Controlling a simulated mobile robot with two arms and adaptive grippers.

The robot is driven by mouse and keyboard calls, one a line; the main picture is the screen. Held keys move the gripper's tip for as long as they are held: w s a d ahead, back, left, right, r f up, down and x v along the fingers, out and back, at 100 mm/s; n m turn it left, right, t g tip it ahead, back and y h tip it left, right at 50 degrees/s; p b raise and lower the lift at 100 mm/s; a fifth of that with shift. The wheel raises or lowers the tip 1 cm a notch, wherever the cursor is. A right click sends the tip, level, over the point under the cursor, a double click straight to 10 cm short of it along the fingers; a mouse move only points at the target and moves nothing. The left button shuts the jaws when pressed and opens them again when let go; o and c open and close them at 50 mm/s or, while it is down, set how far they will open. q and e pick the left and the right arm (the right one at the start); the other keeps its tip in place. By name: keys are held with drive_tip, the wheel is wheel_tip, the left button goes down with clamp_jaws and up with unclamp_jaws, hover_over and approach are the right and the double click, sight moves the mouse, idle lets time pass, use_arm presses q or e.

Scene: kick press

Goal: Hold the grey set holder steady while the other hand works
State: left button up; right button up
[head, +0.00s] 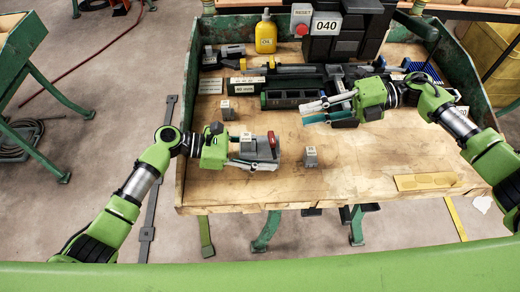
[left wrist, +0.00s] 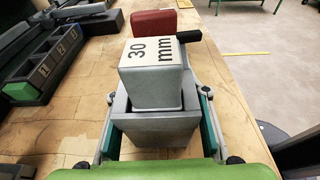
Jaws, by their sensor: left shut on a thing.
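The grey set holder (left wrist: 155,130) sits between the two teal-padded fingers of my left gripper (left wrist: 157,135) in the left wrist view. A pale block marked "30 mm" (left wrist: 152,72) stands in the holder's open top. In the head view my left gripper (head: 262,158) is shut on the holder (head: 267,150) at the front left of the bench, its far finger partly hidden. A red part (head: 271,138) with a black handle (left wrist: 188,36) is at the holder's far end. My right gripper (head: 318,113) has its fingers apart, in front of a dark compartment tray (head: 282,98), and seems empty.
Small grey labelled blocks stand on the bench top, one near the middle (head: 310,155) and one farther back (head: 227,108). A yellow bottle (head: 265,36) and a black machine marked 040 (head: 345,28) are at the back. A yellow plate (head: 425,181) lies front right.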

sight(271, 135)
drive_tip(key=s+a+r+n+g+h, duration=0.1)
drive_tip(key=a+h, duration=0.1)
drive_tip(key=a, duration=0.1)
drive_tip(key=s+a+g+h, duration=0.1)
drive_tip(key=s+a+h, duration=0.1)
drive_tip(key=a+h, duration=0.1)
drive_tip(key=s+a+r+n+g+h, duration=0.1)
drive_tip(key=s+a+h, duration=0.1)
drive_tip(key=a, duration=0.3)
drive_tip(key=shift+s+a+r+n+g+h, duration=0.2)
drive_tip(key=shift+r+n+g+h, duration=0.15)
drive_tip(key=shift+h, duration=0.25)
drive_tip(key=shift+a+r+t+h, duration=0.15)
drive_tip(key=shift+t+h, duration=0.3)
drive_tip(key=shift+h, duration=0.55)
drive_tip(key=w+r+t+h, duration=0.1)
drive_tip(key=h, duration=0.1)
drive_tip(key=w+d+r+m+t+h, duration=0.1)
drive_tip(key=t+h, duration=0.1)
drive_tip(key=shift+d+r, duration=0.15)
drive_tip(key=shift+d, duration=0.05)
drive_tip(key=shift+f+h, duration=0.3)
drive_tip(key=shift+f, duration=4.15)
